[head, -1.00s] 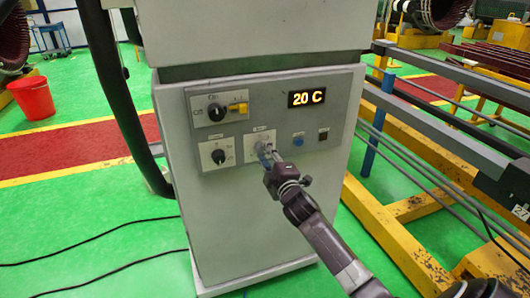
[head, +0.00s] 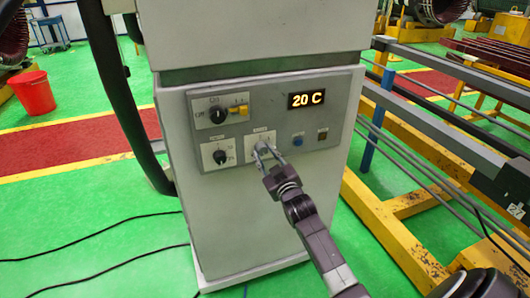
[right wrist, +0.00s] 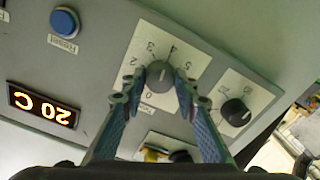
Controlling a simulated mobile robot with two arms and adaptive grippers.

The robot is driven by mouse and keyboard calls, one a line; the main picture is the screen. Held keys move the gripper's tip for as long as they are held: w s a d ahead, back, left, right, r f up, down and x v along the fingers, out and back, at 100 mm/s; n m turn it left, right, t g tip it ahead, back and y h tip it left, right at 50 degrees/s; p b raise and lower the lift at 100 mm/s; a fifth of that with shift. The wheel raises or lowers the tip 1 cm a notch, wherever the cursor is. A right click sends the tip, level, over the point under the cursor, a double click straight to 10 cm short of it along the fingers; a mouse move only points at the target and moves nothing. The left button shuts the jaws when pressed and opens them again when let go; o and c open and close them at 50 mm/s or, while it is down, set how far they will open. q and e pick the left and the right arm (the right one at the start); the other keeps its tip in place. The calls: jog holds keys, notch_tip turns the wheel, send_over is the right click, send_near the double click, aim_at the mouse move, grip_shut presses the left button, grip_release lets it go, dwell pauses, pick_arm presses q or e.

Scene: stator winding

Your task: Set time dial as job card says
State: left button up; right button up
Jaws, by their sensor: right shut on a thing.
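My right gripper (head: 266,152) is at the lower middle dial of the grey control panel (head: 345,125). In the right wrist view its two fingers (right wrist: 159,82) stand on either side of the round grey knob of the dial (right wrist: 160,75), shut on it. The dial's white plate (right wrist: 192,55) carries numbers around the knob, 2, 3 and 5 among them. The knob's pointer seems to face the upper side of the plate, near 4, but I cannot read it surely. The dial is mostly hidden by the fingers in the head view. My left gripper and the job card are not in view.
The display (head: 307,99) reads 20 C. A black rotary switch (head: 218,115), a second black dial (head: 220,157) and a blue button (head: 298,141) surround the held dial. Yellow frames (head: 400,205) stand right of the cabinet (head: 245,225). Cables lie on the floor at left.

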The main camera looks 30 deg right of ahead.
jog(key=shift+f+m, duration=0.1)
jog(key=shift+m, duration=0.8)
jog(key=o, duration=1.1)
jog(key=shift+o, duration=0.2)
jog(key=shift+p, duration=0.3)
jog(key=shift+s, duration=0.15)
jog(key=v, duration=1.1)
jog(key=shift+s+a, duration=0.2)
jog(key=shift+s, duration=0.15)
